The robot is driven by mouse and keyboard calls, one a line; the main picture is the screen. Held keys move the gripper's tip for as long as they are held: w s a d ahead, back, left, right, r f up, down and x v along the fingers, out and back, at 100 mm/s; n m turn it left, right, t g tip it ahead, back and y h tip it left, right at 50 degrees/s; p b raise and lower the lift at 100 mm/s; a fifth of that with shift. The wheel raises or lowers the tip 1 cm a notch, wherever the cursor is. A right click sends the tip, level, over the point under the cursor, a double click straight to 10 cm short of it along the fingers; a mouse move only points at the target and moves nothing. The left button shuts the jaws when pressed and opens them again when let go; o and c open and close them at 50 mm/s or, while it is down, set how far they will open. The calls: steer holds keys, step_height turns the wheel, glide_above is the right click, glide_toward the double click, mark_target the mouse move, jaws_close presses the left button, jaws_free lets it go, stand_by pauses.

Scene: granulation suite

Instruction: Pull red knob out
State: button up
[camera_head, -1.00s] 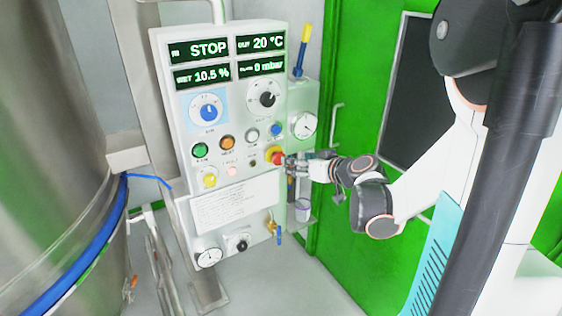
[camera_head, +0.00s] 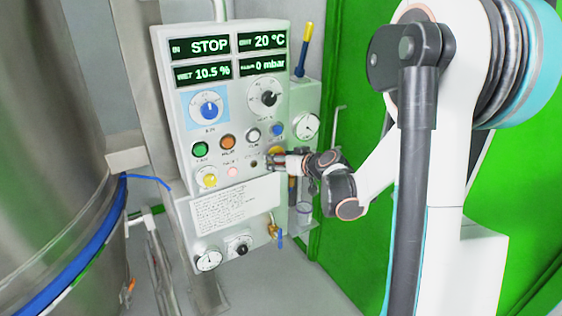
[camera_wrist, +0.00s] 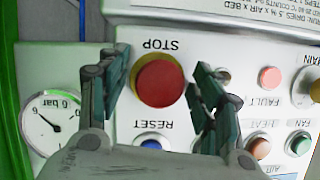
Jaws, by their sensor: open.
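The red knob (camera_wrist: 160,82) is a round mushroom button on a yellow ring, under the word STOP, which appears upside down in the wrist view. My gripper (camera_wrist: 162,75) is open, with one finger on each side of the knob and a visible gap on both sides. I cannot tell whether the fingertips reach past the knob's rim in depth. In the head view my gripper (camera_head: 270,162) is at the panel's lower right and covers most of the knob. Only part of the yellow ring (camera_head: 277,150) shows there.
The control panel (camera_head: 183,120) carries a blue dial (camera_head: 209,109), a black dial (camera_head: 268,98) and several coloured buttons close to the gripper. A blue button (camera_wrist: 152,140) lies near the fingers. A pressure gauge (camera_wrist: 50,120) is beside the panel. A steel vessel (camera_head: 50,120) stands at left.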

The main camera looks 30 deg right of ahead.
jaws_close()
steer(key=shift+s, duration=0.7)
jaws_free()
steer(key=shift+s, duration=0.1)
steer(key=v, duration=1.2)
